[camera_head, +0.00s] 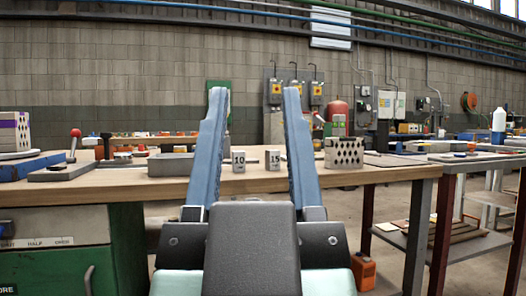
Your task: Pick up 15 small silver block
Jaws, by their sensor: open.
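A small silver block marked 15 (274,160) stands upright on the wooden workbench (400,173), seen between my gripper's fingers and close to the right one. A similar small silver block marked 10 (238,161) stands just to its left, with a gap between them. My gripper (253,92) is open and empty, its two blue fingers pointing forward on either side of both blocks in the picture. The fingers are nearer to me than the blocks and touch neither, as far as I can tell.
A hollow brick with dark holes (343,152) stands right of the right finger. A grey flat block (171,165) lies left of the left finger. A red-knobbed lever (74,146) stands farther left. An orange can (363,271) is below the bench.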

